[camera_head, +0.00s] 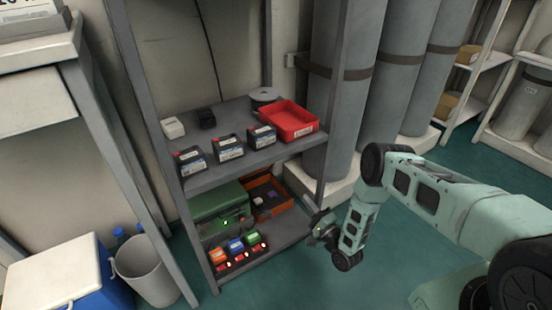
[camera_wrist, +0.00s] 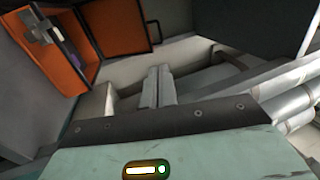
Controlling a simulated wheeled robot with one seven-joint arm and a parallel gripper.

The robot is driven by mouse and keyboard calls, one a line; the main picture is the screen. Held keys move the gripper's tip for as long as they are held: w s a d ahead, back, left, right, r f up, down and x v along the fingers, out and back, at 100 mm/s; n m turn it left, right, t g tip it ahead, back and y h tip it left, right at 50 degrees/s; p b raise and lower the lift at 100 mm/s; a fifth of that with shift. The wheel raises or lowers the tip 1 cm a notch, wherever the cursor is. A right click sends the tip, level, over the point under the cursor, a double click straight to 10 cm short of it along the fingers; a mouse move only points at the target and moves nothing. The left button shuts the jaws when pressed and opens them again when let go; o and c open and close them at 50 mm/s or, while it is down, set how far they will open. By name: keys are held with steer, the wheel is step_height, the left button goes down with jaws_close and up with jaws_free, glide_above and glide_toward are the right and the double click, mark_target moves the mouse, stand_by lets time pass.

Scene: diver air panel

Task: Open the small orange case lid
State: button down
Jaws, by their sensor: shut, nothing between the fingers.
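The small orange case (camera_head: 272,207) is on the lower shelf, right of a green case. Its lid (camera_head: 264,183) stands raised at the back, with an orange inside and dark rim. In the wrist view the case (camera_wrist: 58,62) is at the upper left, with a grey item and something purple inside. The orange panel with a dark frame and small latch there looks like the raised lid (camera_wrist: 118,25). My gripper (camera_head: 318,222) is at the right end of the lower shelf, apart from the case. In the wrist view its fingers (camera_wrist: 158,80) are together and empty.
The green case (camera_head: 217,210) has a lit green light. Several small coloured boxes (camera_head: 236,247) with glowing lights stand in front of it. The upper shelf holds a red tray (camera_head: 285,122) and dark boxes (camera_head: 229,147). A shelf post and grey cylinders (camera_head: 338,90) stand near my arm. The front floor is clear.

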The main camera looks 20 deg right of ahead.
steer(key=b+x, duration=0.7)
steer(key=x, duration=1.4)
steer(key=shift+b, duration=0.3)
steer(key=shift+w, duration=0.1)
